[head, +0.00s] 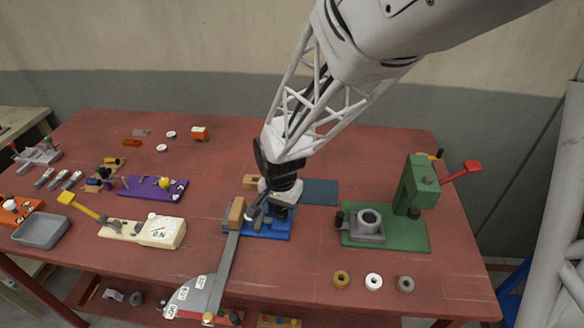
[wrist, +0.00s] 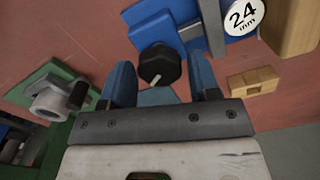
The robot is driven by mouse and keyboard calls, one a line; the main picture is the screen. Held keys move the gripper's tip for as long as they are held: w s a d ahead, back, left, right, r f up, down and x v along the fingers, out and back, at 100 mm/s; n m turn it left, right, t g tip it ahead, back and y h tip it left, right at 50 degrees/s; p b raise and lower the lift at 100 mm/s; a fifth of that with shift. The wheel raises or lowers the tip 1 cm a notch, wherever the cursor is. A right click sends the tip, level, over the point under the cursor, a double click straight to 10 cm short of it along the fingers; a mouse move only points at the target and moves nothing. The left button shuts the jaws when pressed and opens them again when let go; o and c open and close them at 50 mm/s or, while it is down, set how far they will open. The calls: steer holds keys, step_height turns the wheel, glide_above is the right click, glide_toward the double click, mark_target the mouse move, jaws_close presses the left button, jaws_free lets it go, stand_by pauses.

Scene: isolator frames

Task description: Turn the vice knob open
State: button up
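The vice is blue, with its base (head: 268,233) near the table's middle under my gripper. In the wrist view its blue body (wrist: 150,22) is at the top, beside a round white "24 mm" label (wrist: 245,15). The black faceted knob (wrist: 159,65) with a white pointer line shows in the wrist view. My gripper (wrist: 162,82) is open, with one blue finger on each side of the knob. A small gap shows between each finger and the knob. Whether the fingertips reach fully down around it is unclear. In the head view my gripper (head: 266,212) hides the knob.
A green press (head: 415,190) with a red lever stands to the right. A grey angled arm with a scale plate (head: 205,293) lies front left of the vice. A cream dial box (head: 160,230) and purple fixture (head: 150,188) are left. Three rings (head: 373,282) lie front right.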

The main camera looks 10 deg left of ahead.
steer(key=c, duration=0.6)
steer(key=shift+n, duration=0.4)
steer(key=n, duration=1)
stand_by(0.3)
steer(key=o, duration=0.9)
steer(key=shift+o, duration=0.2)
steer(key=shift+r, duration=0.1)
